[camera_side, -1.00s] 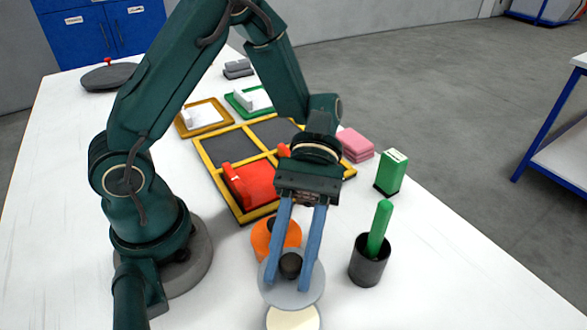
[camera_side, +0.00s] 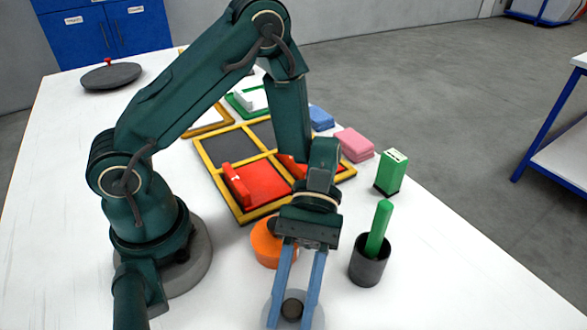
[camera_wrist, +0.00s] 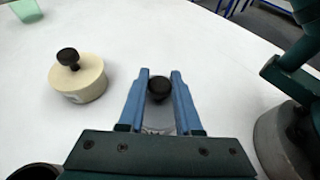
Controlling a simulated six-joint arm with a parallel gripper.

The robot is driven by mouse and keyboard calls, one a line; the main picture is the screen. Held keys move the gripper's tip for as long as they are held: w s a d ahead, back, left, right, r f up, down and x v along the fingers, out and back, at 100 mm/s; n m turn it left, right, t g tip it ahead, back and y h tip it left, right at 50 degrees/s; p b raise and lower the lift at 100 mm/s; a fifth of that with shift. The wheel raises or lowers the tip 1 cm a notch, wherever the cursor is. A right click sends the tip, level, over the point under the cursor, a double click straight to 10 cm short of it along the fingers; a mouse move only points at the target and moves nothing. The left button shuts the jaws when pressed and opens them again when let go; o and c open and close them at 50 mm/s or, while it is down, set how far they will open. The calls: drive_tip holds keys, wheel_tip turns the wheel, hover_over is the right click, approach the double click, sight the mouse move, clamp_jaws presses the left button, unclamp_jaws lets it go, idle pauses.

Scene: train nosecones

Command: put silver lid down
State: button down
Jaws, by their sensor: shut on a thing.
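My gripper (camera_side: 294,306) points down at the bottom edge of the side view. Its two blue fingers are shut on the dark knob of the silver lid (camera_side: 276,316), a flat grey disc cut off by the frame's bottom edge. In the wrist view the black knob sits between the fingertips of my gripper (camera_wrist: 160,85), and the fingers hide most of the disc. I cannot tell whether the lid touches a surface below.
A cream round container (camera_wrist: 82,82) with a black knob stands left of my fingers in the wrist view. An orange round container (camera_side: 264,248) stands behind my gripper. A dark cup (camera_side: 369,270) holding a green stick is to the right.

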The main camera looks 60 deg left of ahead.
sight(293, 301)
drive_tip(key=c, duration=0.6)
unclamp_jaws()
drive_tip(key=shift+f, duration=0.15)
drive_tip(key=shift+w, duration=0.1)
drive_tip(key=v, duration=0.4)
drive_tip(key=shift+w+a+r, duration=0.3)
drive_tip(key=shift+a+r, duration=0.1)
drive_tip(key=shift+a, duration=0.1)
drive_tip(key=a+r+m+t+y, duration=0.1)
drive_tip(key=a+t+y, duration=0.1)
drive_tip(key=a+r+m+t+y, duration=0.1)
drive_tip(key=a+r+m+t, duration=0.1)
drive_tip(key=a+r+m+t+y, duration=0.1)
drive_tip(key=m+t+y, duration=0.1)
drive_tip(key=shift+s+a+r+y, duration=0.15)
drive_tip(key=shift+s+a+y, duration=0.15)
drive_tip(key=shift+a, duration=0.1)
drive_tip(key=a+r+m+t+y, duration=0.3)
drive_tip(key=a+t, duration=0.3)
drive_tip(key=t, duration=0.2)
drive_tip(key=shift+w+r+m, duration=0.3)
drive_tip(key=shift+w+r, duration=0.15)
drive_tip(key=shift+r, duration=0.15)
drive_tip(key=shift+o, duration=0.4)
drive_tip(key=shift+a+r+t+y, duration=0.3)
drive_tip(key=shift+t+y, duration=0.1)
drive_tip(key=shift+t, duration=0.1)
